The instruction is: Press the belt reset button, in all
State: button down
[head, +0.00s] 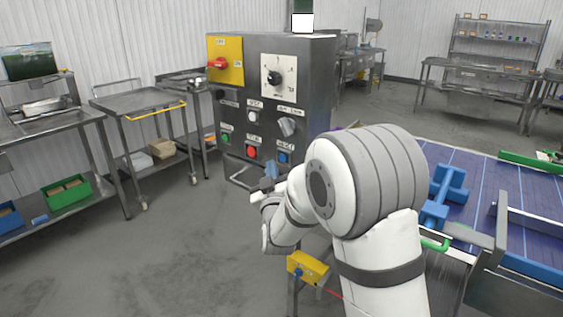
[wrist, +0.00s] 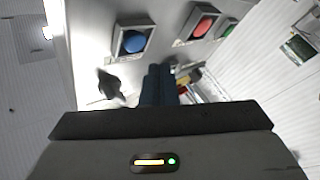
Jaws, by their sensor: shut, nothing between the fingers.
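The dark control cabinet (head: 320,80) carries several buttons on its front. A blue button (head: 283,157) is at the lower right, a red button (head: 251,152) at lower middle and a green button (head: 225,138) at lower left. A white button (head: 253,116) sits above the red one. The labels are too small to read. The wrist view shows the blue button (wrist: 133,41), the red button (wrist: 203,26) and the green button (wrist: 228,27). My gripper (wrist: 158,70) has its blue fingers shut and empty. It is before the panel near the blue button, apparently not touching it.
A grey selector knob (head: 287,126) sits above the blue button. A yellow plate (head: 226,60) with a red rotary switch and a white plate (head: 278,75) with a black knob are higher up. A blue conveyor belt (head: 490,185) lies at right. Open floor lies at left.

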jog(key=s+a+b, duration=0.1)
jog(key=s+a, duration=0.1)
jog(key=shift+s, duration=0.35)
dwell(0.5)
jog(key=s+d+f+m+g+p, duration=0.2)
jog(key=s+d+f+g, duration=0.1)
jog(key=s+d+g, duration=0.65)
jog(key=s+d+f+m+g, duration=0.1)
jog(key=s+d+g, duration=0.2)
jog(key=s, duration=0.4)
jog(key=s+d+f+m+g+h, duration=0.1)
jog(key=s+d+m+g, duration=0.1)
jog(key=s, duration=0.6)
jog(key=s+d+f+m+g+p, duration=0.1)
jog(key=s+d+g, duration=0.3)
jog(key=s, duration=0.4)
jog(key=shift+s+d+f+m+h, duration=0.25)
jog(key=shift+d+m+h, duration=0.05)
jog(key=shift+d+h, duration=0.1)
